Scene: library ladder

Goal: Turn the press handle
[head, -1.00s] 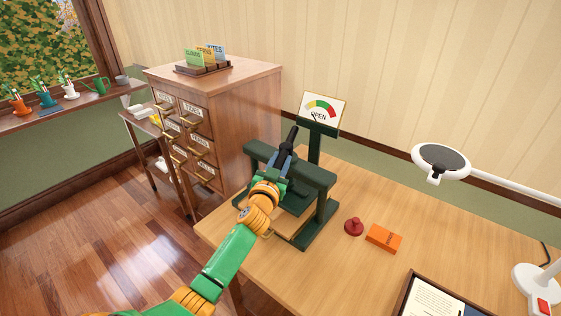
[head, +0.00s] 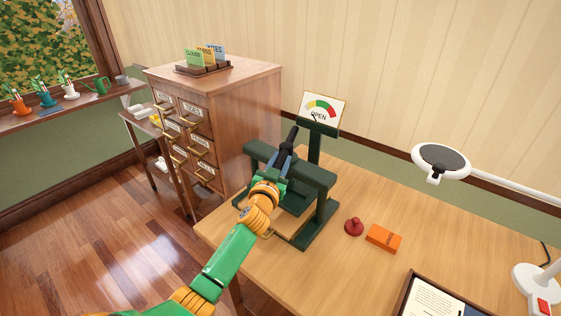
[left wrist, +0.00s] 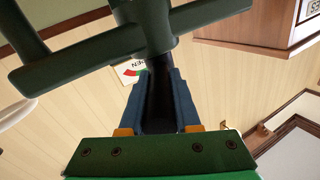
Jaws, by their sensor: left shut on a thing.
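The dark green press (head: 318,182) stands on the wooden table. Its black handle (head: 291,139) rises above the top crossbar and leans slightly to the right. My left gripper (head: 284,165) reaches in from the left and is shut on the handle. In the left wrist view the blue fingers (left wrist: 160,100) sit on either side of the dark handle, and the press's green bars (left wrist: 90,58) cross above. The gauge sign (head: 322,112) behind the press reads OPEN. The gripper hides the handle's lower part. My right gripper is out of view.
A red knob-like stamp (head: 354,227) and an orange box (head: 383,238) lie right of the press. A framed paper (head: 437,300) is at the front, a white lamp (head: 441,161) at the right. A wooden drawer cabinet (head: 245,105) stands behind at left. The table's right middle is clear.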

